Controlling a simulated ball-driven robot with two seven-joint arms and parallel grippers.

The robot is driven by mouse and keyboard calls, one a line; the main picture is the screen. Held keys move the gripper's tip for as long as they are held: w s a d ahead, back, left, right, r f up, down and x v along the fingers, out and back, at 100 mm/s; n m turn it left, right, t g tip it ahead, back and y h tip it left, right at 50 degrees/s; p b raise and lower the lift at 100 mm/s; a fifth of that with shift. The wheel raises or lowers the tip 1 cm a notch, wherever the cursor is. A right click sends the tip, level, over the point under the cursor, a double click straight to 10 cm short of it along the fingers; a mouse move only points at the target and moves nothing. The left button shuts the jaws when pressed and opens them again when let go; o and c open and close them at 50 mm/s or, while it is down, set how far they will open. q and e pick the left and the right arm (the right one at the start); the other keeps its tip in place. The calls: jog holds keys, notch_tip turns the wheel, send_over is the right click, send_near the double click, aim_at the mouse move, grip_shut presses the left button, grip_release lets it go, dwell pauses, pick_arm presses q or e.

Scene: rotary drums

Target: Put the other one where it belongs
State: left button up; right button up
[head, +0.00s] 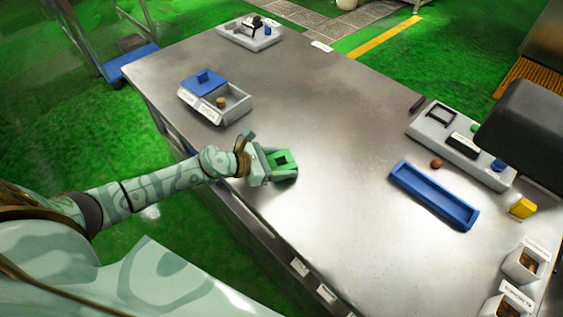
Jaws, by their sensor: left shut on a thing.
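My left gripper (270,161) reaches in from the left over the near left part of the steel table. It is shut on a green block-like thing (285,171) with a dark square opening, low over or on the tabletop; I cannot tell which. A grey two-part tray (236,113) with label plates stands behind it. A blue block (203,82) covers its left part and a small tan cylinder (221,102) sits in its right part. I cannot tell which thing the task means. My right gripper is not in view.
The steel table (320,110) is clear in the middle. At right are an empty blue tray (434,195), a brown ball (436,163), a grey fixture board (430,128), a yellow thing (522,208) and labelled white bins (521,266). Another grey fixture (235,36) stands at the back.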

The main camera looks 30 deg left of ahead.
pick_arm(q)
jog(key=shift+f, duration=0.25)
jog(key=o, duration=1)
jog(key=shift+s+a+r, duration=0.1)
jog(key=shift+r, duration=0.3)
jog(key=v, duration=1.1)
jog(key=shift+s+a+r, duration=0.1)
jog(key=shift+s+r, duration=0.05)
jog(key=shift+s, duration=0.1)
